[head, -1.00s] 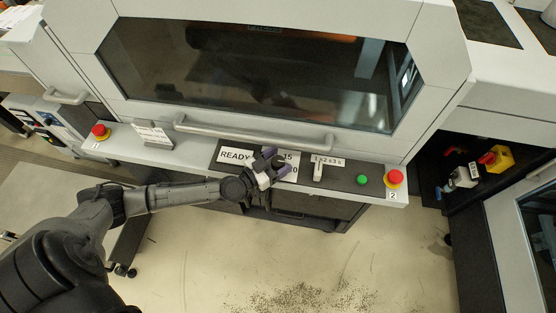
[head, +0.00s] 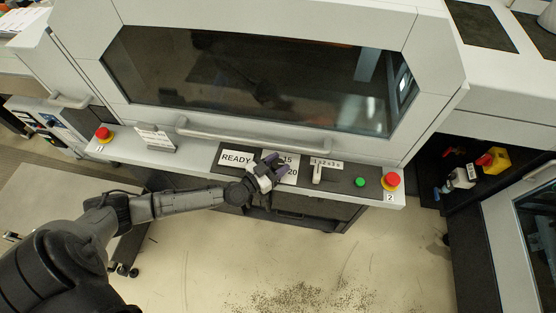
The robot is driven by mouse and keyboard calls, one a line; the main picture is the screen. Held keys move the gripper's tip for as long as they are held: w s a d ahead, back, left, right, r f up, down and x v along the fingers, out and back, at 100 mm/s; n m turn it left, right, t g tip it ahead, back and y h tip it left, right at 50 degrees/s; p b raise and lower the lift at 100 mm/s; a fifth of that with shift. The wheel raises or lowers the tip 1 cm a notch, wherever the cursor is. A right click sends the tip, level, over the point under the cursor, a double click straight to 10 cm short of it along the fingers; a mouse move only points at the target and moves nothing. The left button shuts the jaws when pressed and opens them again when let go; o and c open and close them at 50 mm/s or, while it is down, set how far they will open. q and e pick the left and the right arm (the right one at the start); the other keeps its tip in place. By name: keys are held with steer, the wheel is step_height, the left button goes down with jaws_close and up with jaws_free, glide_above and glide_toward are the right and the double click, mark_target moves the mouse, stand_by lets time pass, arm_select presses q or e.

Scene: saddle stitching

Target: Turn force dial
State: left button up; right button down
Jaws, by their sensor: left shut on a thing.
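My left gripper (head: 276,163) is over the control panel (head: 213,169) on the machine's front ledge. It is shut on the force dial, which is mostly hidden between its fingers. Part of a white scale plate (head: 291,173) with the numbers 15 and 20 shows to the right of the fingers. The dial's exact setting cannot be read. My right gripper is not in view.
The READY label (head: 236,159) is left of the dial. A white lever (head: 317,173) with a numbered scale, a green button (head: 360,182) and a red stop button (head: 391,180) are to its right. A handle bar (head: 250,139) runs above.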

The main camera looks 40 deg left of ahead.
arm_select(q)
steer(key=n+y+p, duration=0.1)
steer(key=y+p, duration=0.1)
steer(key=p, duration=0.1)
steer(key=n+y+p, duration=0.2)
steer(key=y+p, duration=0.1)
steer(key=p, duration=0.1)
steer(key=n+y+p, duration=0.2)
steer(key=y+p, duration=0.1)
steer(key=shift+d+r+p, duration=0.15)
steer(key=shift+r+p, duration=0.15)
steer(key=shift+p, duration=0.1)
steer(key=n+g+y+p, duration=0.1)
steer(key=y, duration=0.1)
steer(key=n+g+y, duration=0.1)
steer(key=y, duration=0.1)
steer(key=shift+f+n+p, duration=0.2)
steer(key=shift+n+p, duration=0.15)
steer(key=shift+n, duration=0.05)
steer(key=shift+f+n+g+y, duration=0.1)
steer(key=shift+n+g+y, duration=0.7)
steer(key=shift+n+y, duration=0.25)
steer(key=shift+n+g+y, duration=0.55)
steer(key=shift+g+y, duration=0.15)
steer(key=shift+y, duration=0.25)
steer(key=shift+g, duration=0.3)
steer(key=o, duration=0.9)
